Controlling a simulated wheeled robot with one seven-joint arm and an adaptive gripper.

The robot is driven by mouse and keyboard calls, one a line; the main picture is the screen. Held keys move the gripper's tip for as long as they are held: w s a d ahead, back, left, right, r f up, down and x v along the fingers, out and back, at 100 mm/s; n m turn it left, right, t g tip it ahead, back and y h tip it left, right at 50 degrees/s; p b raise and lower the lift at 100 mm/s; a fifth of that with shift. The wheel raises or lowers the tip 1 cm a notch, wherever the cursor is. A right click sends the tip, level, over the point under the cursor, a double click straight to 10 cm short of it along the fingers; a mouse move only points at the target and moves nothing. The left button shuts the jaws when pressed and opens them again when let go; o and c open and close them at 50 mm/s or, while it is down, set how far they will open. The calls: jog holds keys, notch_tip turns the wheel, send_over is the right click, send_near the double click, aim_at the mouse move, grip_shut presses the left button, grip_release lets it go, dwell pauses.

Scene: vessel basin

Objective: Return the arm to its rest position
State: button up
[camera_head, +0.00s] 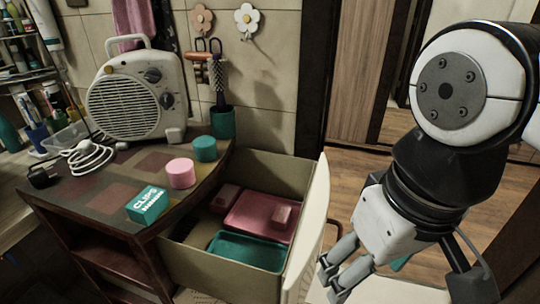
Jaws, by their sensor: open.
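My gripper (335,276) is at the lower right of the head view, beside the front panel of an open drawer (308,235). Its fingers point down and to the left. They are apart, and I see nothing between them. My white and black arm fills the right side of the view, above the wooden floor. It is bent, with a large round joint at the top right.
The drawer holds a pink tray (252,222) and a teal tray (240,252). On the cabinet top (110,200) stand a fan heater (120,100), a teal box (148,204), a pink cylinder (181,173) and a teal cylinder (205,149). Open floor (350,185) lies behind the arm.

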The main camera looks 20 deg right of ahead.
dwell(0.4)
notch_tip(320, 180, up, 15)
jog(key=t+p, duration=0.2)
jog(key=p, duration=1.1)
jog(key=shift+d+t, duration=0.15)
jog(key=shift+t, duration=0.15)
